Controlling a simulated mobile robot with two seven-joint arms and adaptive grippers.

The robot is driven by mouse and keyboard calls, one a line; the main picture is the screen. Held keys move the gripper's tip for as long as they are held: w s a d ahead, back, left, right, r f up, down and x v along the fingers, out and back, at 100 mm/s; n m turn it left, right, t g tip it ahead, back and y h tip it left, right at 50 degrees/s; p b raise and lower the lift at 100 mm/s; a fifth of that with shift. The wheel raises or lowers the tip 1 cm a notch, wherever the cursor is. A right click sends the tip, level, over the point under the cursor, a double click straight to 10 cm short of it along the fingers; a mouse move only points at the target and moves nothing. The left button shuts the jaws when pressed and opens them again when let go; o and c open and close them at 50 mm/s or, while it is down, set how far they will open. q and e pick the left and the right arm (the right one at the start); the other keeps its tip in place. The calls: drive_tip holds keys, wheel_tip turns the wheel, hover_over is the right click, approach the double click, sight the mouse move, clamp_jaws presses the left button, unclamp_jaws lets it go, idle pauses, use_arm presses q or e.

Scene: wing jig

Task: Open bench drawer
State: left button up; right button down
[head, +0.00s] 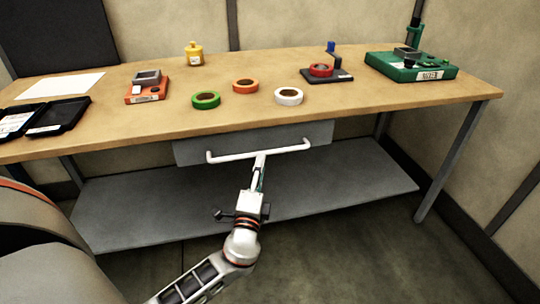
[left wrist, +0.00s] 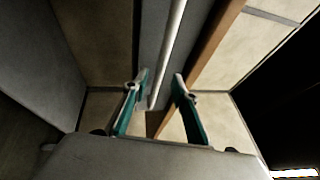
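The bench drawer (head: 250,139) has a grey front under the wooden top and looks shut in the head view. A white bar handle (head: 230,156) runs across its front. My left gripper (head: 260,163) reaches up from below to the middle of the handle. In the left wrist view, its two green fingers (left wrist: 161,78) stand apart. The handle bar (left wrist: 169,40) passes between them in the picture, with the grey drawer front behind it. I cannot tell whether the fingers touch the bar. My right gripper is in neither view.
The bench top (head: 340,108) carries tape rolls, an orange device (head: 147,90), a yellow bottle (head: 195,55), a green case (head: 411,67) and a black open case (head: 58,116). A grey lower shelf (head: 130,215) lies below the drawer. A bench leg (head: 450,160) stands at right.

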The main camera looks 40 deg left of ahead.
sight(263, 153)
use_arm(q)
drive_tip(key=x, duration=0.6)
drive_tip(key=shift+d, duration=0.1)
drive_tip(key=shift+c, duration=0.4)
drive_tip(key=shift+s, duration=0.1)
clamp_jaws()
